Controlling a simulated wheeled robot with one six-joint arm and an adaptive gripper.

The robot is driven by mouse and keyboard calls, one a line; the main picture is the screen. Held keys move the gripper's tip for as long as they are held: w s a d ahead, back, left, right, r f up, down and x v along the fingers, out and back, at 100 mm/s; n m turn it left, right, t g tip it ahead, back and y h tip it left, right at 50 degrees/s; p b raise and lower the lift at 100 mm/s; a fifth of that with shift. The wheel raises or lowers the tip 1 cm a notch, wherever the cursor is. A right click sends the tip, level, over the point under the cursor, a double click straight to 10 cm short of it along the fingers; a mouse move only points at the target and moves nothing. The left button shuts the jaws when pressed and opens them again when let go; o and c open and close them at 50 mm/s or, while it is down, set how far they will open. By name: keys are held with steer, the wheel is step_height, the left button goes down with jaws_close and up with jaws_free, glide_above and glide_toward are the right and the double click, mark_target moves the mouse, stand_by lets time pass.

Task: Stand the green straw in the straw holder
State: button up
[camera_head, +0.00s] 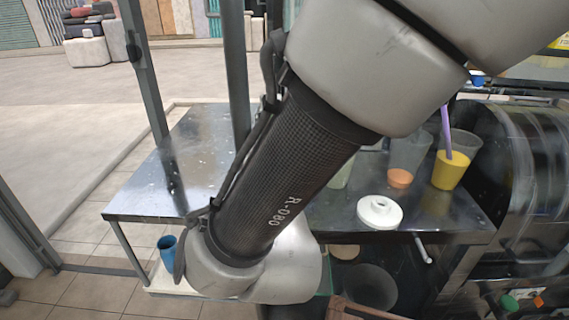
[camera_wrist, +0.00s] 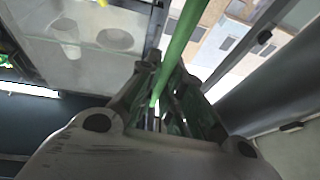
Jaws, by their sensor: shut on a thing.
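In the wrist view, my gripper (camera_wrist: 160,98) is shut on the green straw (camera_wrist: 180,45). The straw runs from between the fingers up past the top edge of the picture, slightly tilted. In the head view my own arm hides the gripper and the straw. I cannot identify the straw holder for certain. A white round piece with a raised middle (camera_head: 379,212) lies on the metal table and may be it. The gripper's distance from it cannot be told.
The metal table (camera_head: 150,190) holds a cup of yellow juice (camera_head: 449,172) with a purple straw (camera_head: 446,130), a clear cup (camera_head: 408,150) and a small orange cup (camera_head: 400,178). A dark machine (camera_head: 530,160) stands at right. A blue cup (camera_head: 167,247) stands lower left. Metal posts (camera_head: 146,80) rise at left.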

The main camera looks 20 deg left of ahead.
steer(key=shift+f, duration=1.4)
steer(key=o, duration=0.7)
steer(key=shift+r, duration=3.65)
